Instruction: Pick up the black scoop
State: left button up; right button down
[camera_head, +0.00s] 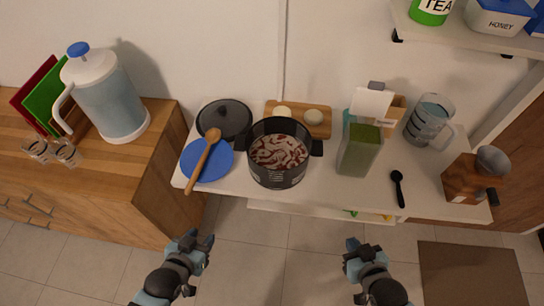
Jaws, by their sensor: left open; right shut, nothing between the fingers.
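The black scoop (398,188) lies on the white table to the right of the green spice dispenser (359,150). Its round bowl end is toward the back and its handle points to the front edge. My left gripper (197,240) is open and empty, in front of the table at the left. My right gripper (363,245) is shut and empty, in front of the table, below and left of the scoop. Neither gripper touches anything.
A black pot (279,177) stands mid-table, beside a blue plate (219,163) with a wooden spoon (201,165). A measuring jug (428,122) stands behind the scoop. A shelf (470,39) overhangs the back right.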

aim_at(396, 176)
jog(key=z, duration=1.2)
